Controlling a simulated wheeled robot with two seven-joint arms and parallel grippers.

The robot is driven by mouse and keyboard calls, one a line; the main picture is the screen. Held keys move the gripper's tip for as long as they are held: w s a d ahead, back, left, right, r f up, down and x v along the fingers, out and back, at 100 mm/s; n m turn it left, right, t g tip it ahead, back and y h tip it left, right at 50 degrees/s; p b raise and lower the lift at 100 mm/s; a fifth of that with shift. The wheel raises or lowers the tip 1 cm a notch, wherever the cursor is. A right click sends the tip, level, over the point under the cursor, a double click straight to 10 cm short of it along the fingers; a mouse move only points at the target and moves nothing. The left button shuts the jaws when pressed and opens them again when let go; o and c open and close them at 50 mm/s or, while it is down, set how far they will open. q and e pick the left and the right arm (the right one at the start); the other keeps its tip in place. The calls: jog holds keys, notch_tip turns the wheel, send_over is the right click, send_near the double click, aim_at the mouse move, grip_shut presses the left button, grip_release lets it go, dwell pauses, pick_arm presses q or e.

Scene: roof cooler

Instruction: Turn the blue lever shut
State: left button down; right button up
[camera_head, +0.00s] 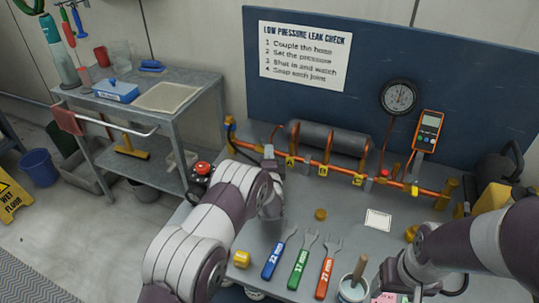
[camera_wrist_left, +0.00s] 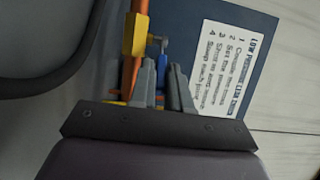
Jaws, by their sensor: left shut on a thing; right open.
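In the left wrist view the blue lever (camera_wrist_left: 176,72) shows as a small blue piece at my left gripper's fingers (camera_wrist_left: 164,72). It is beside a yellow fitting (camera_wrist_left: 134,36) on the orange pipe. The fingers are shut on it and hide most of it. In the head view my left gripper (camera_head: 269,154) is at the left part of the orange pipe (camera_head: 338,174), and the lever is hidden behind it. My right gripper (camera_head: 397,278) is open at the lower right, over the bench front, away from the pipe.
A grey cylinder (camera_head: 328,137) lies behind the pipe. A gauge (camera_head: 398,97) and an orange meter (camera_head: 428,131) are at the blue board (camera_head: 470,85). Blue (camera_head: 277,255), green (camera_head: 301,262) and red (camera_head: 328,267) wrenches and a brush pot (camera_head: 353,290) occupy the bench front.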

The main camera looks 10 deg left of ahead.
pick_arm(q)
jog(key=a+m+h, duration=0.1)
jog(key=h, duration=0.1)
jog(key=shift+s+a+m+h, duration=0.1)
jog(key=shift+s+m+h, duration=0.05)
jog(key=shift+m+h, duration=0.2)
jog(key=shift+s+a+m+h+b, duration=0.2)
jog(key=shift+m+h+b, duration=0.35)
jog(key=shift+h, duration=0.5)
jog(key=c, duration=1.2)
grip_release()
jog(key=shift+o, duration=0.2)
jog(key=s, duration=1.2)
jog(key=shift+s+a, duration=0.3)
jog(key=shift+c, duration=0.3)
